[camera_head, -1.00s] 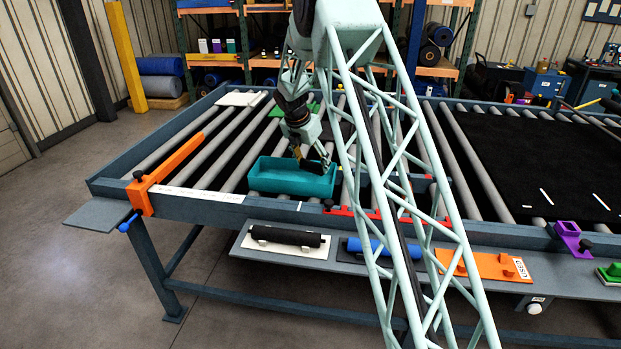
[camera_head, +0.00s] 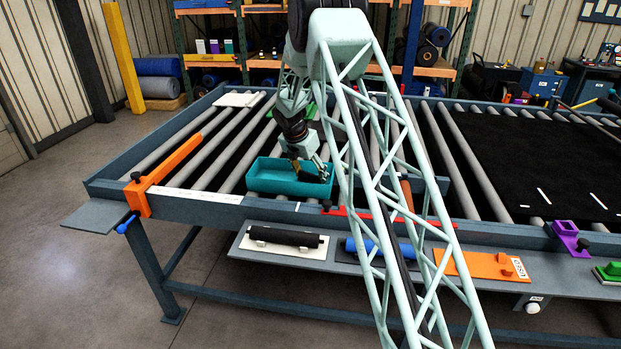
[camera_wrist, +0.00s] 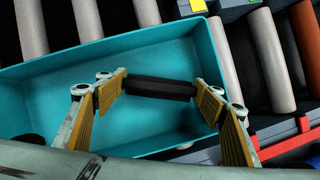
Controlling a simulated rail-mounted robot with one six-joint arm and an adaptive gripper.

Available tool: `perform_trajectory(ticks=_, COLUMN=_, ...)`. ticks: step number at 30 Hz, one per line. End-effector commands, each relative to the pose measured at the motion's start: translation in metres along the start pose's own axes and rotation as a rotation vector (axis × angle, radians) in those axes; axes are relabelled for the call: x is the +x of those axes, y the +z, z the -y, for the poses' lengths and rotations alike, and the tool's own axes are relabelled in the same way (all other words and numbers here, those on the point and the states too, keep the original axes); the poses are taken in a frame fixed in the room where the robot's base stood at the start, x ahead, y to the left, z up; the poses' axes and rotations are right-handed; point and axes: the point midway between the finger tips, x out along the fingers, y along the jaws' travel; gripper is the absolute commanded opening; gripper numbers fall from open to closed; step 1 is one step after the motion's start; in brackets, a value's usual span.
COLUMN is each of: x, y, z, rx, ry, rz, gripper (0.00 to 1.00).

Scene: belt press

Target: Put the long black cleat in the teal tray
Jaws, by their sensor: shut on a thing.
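The teal tray (camera_head: 265,186) sits on the rollers in the middle of the frame. It fills much of the wrist view (camera_wrist: 60,75), with its inner floor visible. My gripper (camera_wrist: 160,89) is shut on the long black cleat (camera_wrist: 148,86), a dark bar lying across between the two yellow-padded fingertips. In the head view my gripper (camera_head: 308,173) is at the right part of the tray, with the cleat mostly hidden in dark shapes there. The cleat is over the tray's interior; whether it touches the floor I cannot tell.
An orange bar (camera_head: 172,168) crosses the rollers left of the tray. A red strip (camera_head: 345,211) runs along the front right. The front shelf holds a black roller (camera_head: 284,237), a blue roller (camera_head: 362,246) and an orange plate (camera_head: 472,264).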

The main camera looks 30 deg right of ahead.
Motion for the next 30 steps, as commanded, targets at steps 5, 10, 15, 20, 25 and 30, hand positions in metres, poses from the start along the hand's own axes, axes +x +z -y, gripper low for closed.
perform_trajectory(ticks=5, x=0.0083, y=-0.0034, z=0.0, rx=0.0, ry=0.0, rz=0.0, gripper=0.51)
perform_trajectory(ticks=10, x=0.0082, y=-0.0034, z=0.0, rx=0.0, ry=0.0, rz=0.0, gripper=0.51)
perform_trajectory(ticks=15, x=0.0094, y=-0.004, z=0.0002, rx=0.0, ry=0.0, rz=0.0, gripper=0.51)
perform_trajectory(ticks=20, x=0.0107, y=-0.0046, z=0.0002, rx=0.0, ry=0.0, rz=0.0, gripper=0.68)
perform_trajectory(ticks=25, x=0.0106, y=-0.0046, z=0.0002, rx=0.0, ry=0.0, rz=0.0, gripper=0.76)
perform_trajectory(ticks=30, x=0.0106, y=-0.0045, z=0.0002, rx=0.0, ry=0.0, rz=0.0, gripper=0.76)
